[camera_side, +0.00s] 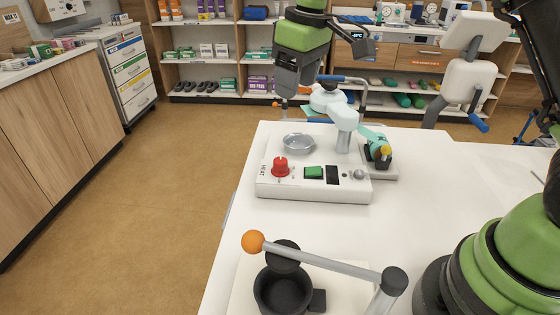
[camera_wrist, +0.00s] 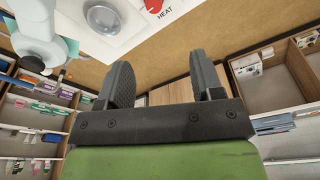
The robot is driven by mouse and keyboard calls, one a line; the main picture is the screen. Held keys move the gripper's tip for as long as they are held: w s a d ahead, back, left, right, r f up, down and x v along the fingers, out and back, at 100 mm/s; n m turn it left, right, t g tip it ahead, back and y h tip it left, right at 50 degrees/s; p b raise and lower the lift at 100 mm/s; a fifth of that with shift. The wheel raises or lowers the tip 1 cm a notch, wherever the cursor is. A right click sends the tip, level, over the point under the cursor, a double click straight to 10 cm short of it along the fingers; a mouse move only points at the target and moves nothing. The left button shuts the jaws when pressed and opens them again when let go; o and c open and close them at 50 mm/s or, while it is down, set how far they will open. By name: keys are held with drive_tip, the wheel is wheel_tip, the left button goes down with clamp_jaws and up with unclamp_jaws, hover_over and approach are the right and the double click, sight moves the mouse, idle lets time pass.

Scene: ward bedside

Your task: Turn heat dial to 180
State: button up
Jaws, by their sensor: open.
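The heat dial (camera_side: 280,167) is a red knob on the left of a white panel box (camera_side: 315,188), beside the printed word HEAT. The dial's setting is too small to read. The dial also shows at the top edge of the wrist view (camera_wrist: 154,6), partly cut off. My gripper (camera_side: 290,92) is above and behind the panel in the side view, pointing down, apart from the dial. In the wrist view its two fingers (camera_wrist: 160,80) are spread with nothing between them.
A green switch (camera_side: 313,172) and a dark display sit right of the dial. A round glass dish (camera_side: 298,143) is behind it. A pale jointed device (camera_side: 345,120) stands close by on the right. A lever with an orange ball (camera_side: 253,242) reaches over a black cup in front.

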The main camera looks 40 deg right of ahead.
sight(280, 160)
drive_tip(key=w+f, duration=0.1)
drive_tip(key=f, duration=0.2)
drive_tip(key=w+f+n+g, duration=0.1)
drive_tip(key=f, duration=0.2)
drive_tip(key=w+f+n, duration=0.1)
drive_tip(key=w+f, duration=0.1)
drive_tip(key=f, duration=0.2)
drive_tip(key=shift+w+g+h, duration=0.1)
drive_tip(key=shift+g+h, duration=0.2)
wheel_tip(280, 160, down, 10)
drive_tip(key=shift+r, duration=0.1)
drive_tip(key=c, duration=0.9)
